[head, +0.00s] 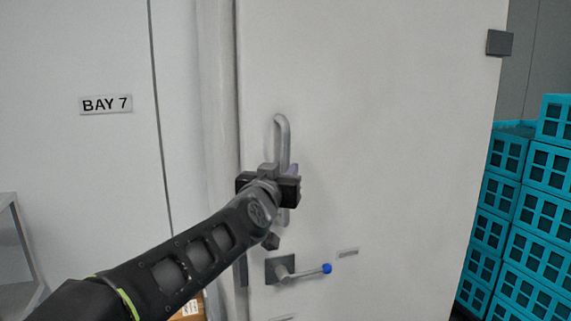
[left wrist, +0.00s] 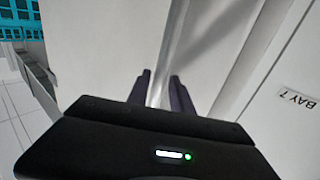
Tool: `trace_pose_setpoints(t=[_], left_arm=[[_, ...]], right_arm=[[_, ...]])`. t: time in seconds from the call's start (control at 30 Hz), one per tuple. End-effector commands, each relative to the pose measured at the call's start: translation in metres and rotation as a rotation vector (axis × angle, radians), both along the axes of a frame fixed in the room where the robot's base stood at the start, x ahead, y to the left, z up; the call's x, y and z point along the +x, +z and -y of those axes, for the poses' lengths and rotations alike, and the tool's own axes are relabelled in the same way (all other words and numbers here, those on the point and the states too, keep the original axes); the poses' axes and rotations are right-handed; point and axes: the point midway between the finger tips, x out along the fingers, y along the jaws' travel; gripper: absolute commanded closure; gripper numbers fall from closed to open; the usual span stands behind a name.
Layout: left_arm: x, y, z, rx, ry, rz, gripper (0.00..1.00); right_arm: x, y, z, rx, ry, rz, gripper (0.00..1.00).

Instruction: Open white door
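The white door (head: 390,130) fills the middle of the head view. A vertical grey pull handle (head: 283,135) is near its left edge. Below it is a lever (head: 305,273) with a blue tip. My left gripper (head: 288,178) is at the pull handle, above the lever. In the left wrist view the handle bar (left wrist: 176,45) runs between the two dark fingers of my left gripper (left wrist: 161,92), which appear closed against its sides. The exact contact is partly hidden by the gripper body. My right gripper is in neither view.
A white wall with a "BAY 7" sign (head: 106,104) is left of the door. Stacked teal crates (head: 535,210) stand at the right beyond the door's edge. A grey shelf (head: 14,250) is at the lower left, and a cardboard box (head: 190,308) shows behind my arm.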

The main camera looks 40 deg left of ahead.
Motion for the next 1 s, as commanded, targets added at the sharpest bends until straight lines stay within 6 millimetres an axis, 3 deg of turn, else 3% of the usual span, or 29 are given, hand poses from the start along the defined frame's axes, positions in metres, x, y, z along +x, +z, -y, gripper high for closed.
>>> trace_pose_setpoints(t=[0.17,0.47,0.8,1.0], left_arm=[[0.017,0.001,-0.006,-0.001,0.0,-0.001,0.73],[0.019,0.0,-0.007,0.0,0.0,0.001,0.73],[0.018,0.0,-0.007,0.0,0.0,0.001,1.0],[0.018,0.0,-0.007,0.0,0.0,0.001,1.0]], right_arm=[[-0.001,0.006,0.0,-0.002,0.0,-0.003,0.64],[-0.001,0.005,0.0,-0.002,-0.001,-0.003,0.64],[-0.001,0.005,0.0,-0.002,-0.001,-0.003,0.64],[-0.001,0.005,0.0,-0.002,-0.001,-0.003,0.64]])
